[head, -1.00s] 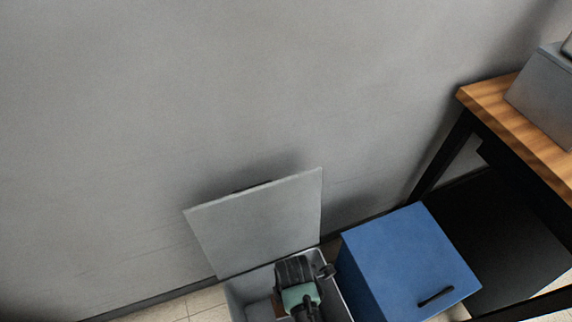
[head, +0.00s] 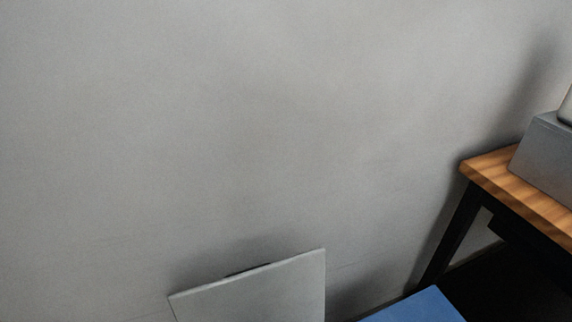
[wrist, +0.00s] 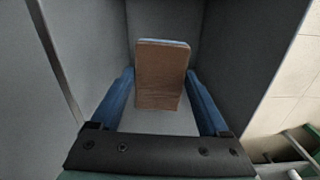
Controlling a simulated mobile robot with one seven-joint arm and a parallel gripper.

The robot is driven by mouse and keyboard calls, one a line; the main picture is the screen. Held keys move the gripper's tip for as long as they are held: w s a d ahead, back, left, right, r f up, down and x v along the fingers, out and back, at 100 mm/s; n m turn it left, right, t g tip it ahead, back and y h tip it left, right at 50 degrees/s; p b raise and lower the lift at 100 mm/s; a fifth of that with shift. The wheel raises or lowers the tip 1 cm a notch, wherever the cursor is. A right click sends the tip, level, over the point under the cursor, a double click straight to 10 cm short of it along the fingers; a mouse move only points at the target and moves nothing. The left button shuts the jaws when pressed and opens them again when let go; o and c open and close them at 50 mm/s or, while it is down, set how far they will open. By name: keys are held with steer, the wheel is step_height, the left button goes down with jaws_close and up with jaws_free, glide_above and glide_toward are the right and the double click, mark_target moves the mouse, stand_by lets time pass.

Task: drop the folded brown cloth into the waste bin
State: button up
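The folded brown cloth (wrist: 161,75) shows upright inside the grey bin in the wrist view. My gripper (wrist: 161,76) has blue fingers pointing down into the bin. The cloth spans the gap between the fingertips, its side edges meeting both tips, and the gripper looks shut on it. A little pale bin floor shows below the cloth. The waste bin (wrist: 230,50) has grey walls around the gripper. In the head view only its raised grey lid (head: 255,290) shows; the bin body, my gripper and the cloth are out of that view.
A blue box top (head: 418,307) shows right of the lid. A wooden-topped table (head: 510,185) with black legs stands at the right, with a grey box (head: 545,160) on it. A plain grey wall is behind. Pale floor tiles (wrist: 285,95) show right of the bin.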

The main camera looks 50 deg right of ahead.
steer(key=shift+o, duration=1.2)
step_height(320, 180, up, 13)
steer(key=p, duration=0.4)
